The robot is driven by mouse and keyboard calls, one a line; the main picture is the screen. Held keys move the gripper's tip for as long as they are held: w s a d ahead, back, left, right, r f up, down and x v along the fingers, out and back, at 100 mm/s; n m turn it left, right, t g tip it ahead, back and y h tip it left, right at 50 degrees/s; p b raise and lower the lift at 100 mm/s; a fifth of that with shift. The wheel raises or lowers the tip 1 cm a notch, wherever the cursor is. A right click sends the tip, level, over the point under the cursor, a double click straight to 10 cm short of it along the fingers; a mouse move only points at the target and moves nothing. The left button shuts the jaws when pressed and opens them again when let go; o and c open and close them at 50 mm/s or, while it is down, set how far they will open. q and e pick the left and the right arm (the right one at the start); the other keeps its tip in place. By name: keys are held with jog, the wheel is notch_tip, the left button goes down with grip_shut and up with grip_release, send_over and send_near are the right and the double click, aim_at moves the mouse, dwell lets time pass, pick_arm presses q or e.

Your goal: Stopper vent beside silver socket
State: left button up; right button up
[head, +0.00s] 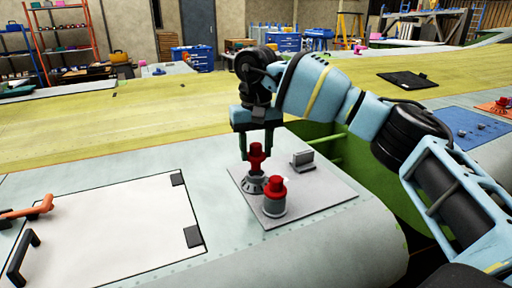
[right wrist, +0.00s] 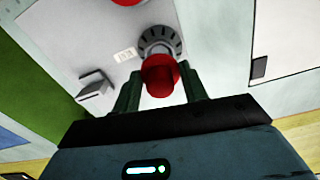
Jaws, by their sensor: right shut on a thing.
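A red stopper (head: 257,153) is upright between the fingers of my right gripper (head: 258,147), which is shut on it from above. In the right wrist view the stopper (right wrist: 160,76) sits between the fingertips (right wrist: 160,88). Directly below it in the head view is a dark grey ribbed vent (head: 252,186), whose ring also shows in the right wrist view (right wrist: 157,36). The stopper's lower end is at the vent's top; I cannot tell whether it is seated. Beside the vent stands the silver socket (head: 274,208) with another red stopper (head: 275,186) in it. My left gripper is not visible.
The vent and socket stand on a grey plate (head: 320,195) with a small grey bracket (head: 302,160) behind them. To the left lie a white panel (head: 120,225), a black handle (head: 24,258) and an orange object (head: 28,211). The yellow-green surface (head: 150,125) behind is mostly clear.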

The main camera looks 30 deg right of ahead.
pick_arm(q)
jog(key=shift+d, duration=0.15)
pick_arm(e)
jog(key=shift+f, duration=0.3)
dwell(0.3)
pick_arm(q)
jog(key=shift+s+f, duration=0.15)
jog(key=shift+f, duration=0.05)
pick_arm(e)
jog(key=shift+f, duration=0.6)
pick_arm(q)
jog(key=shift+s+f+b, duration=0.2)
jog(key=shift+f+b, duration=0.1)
pick_arm(e)
jog(key=shift+f, duration=1)
jog(key=o, duration=1.1)
jog(key=shift+c, duration=0.2)
notch_tip(320, 180, up, 7)
jog(key=shift+f+b, duration=0.1)
jog(key=shift+b, duration=0.3)
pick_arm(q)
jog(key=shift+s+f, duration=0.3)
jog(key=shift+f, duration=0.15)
pick_arm(e)
jog(key=shift+r, duration=0.55)
